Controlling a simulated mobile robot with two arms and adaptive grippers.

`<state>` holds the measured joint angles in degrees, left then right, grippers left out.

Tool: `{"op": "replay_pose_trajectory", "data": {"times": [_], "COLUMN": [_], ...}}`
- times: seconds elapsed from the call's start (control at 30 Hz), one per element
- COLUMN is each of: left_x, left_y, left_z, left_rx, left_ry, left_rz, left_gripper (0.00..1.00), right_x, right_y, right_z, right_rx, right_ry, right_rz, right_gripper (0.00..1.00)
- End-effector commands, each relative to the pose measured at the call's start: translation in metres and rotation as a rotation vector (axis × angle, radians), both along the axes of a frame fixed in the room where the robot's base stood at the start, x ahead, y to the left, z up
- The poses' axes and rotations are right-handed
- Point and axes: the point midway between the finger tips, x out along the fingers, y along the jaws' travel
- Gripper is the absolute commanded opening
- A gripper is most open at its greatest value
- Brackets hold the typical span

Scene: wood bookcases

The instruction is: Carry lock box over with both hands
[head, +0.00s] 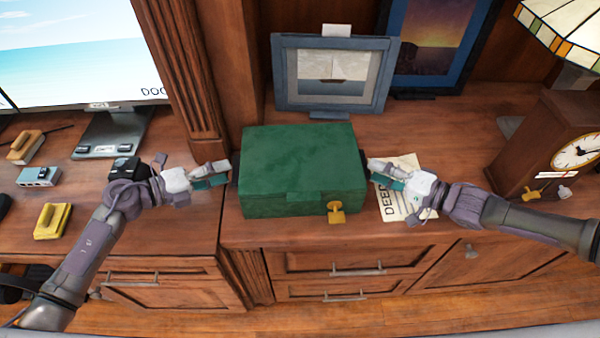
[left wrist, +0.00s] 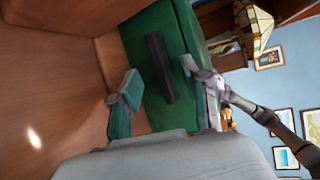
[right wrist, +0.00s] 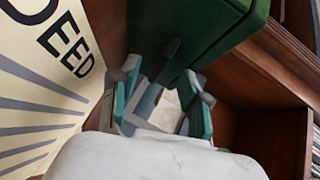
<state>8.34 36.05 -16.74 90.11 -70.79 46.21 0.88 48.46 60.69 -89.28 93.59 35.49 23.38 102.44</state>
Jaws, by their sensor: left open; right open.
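My left gripper (head: 224,174) is open at the box's left side. In the left wrist view a dark side handle (left wrist: 160,68) lies between its spread fingers on the green side (left wrist: 195,40). My right gripper (head: 374,172) is open at the right side. I cannot tell whether any finger touches.
A paper marked "DEED" (head: 410,163) lies under my right gripper. A framed picture (head: 333,75) stands behind the box, and a clock (head: 560,145) stands right. A monitor (head: 75,50), a stapler-like yellow item (head: 52,220) and small devices are left. A wooden pillar (head: 185,70) rises behind left.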

Motion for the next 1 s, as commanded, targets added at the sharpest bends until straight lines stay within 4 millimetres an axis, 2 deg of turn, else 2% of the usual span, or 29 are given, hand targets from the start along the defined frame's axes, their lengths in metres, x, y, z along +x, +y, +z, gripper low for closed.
{"op": "replay_pose_trajectory", "data": {"times": [0.2,0.5,0.57,0.8,1.0], "left_x": [0.008,0.009,0.009,0.009,0.009], "left_y": [-0.014,-0.016,-0.016,-0.015,-0.015], "left_z": [-0.004,-0.005,-0.005,-0.005,-0.005], "left_rx": [0.000,0.001,0.000,0.000,0.001], "left_ry": [0.000,0.001,0.000,0.000,0.000], "left_rz": [0.000,-0.001,-0.001,-0.001,-0.001], "left_gripper": [0.46,0.46,0.39,0.00,0.00], "right_x": [0.010,0.011,0.011,0.011,0.011], "right_y": [0.013,0.014,0.014,0.014,0.014], "right_z": [-0.003,-0.004,-0.004,-0.004,-0.004], "right_rx": [-0.001,-0.001,-0.001,-0.001,-0.001], "right_ry": [-0.001,-0.001,-0.001,-0.001,0.000], "right_rz": [0.000,-0.001,-0.001,-0.001,0.000], "right_gripper": [0.47,0.47,0.40,0.00,0.00]}}
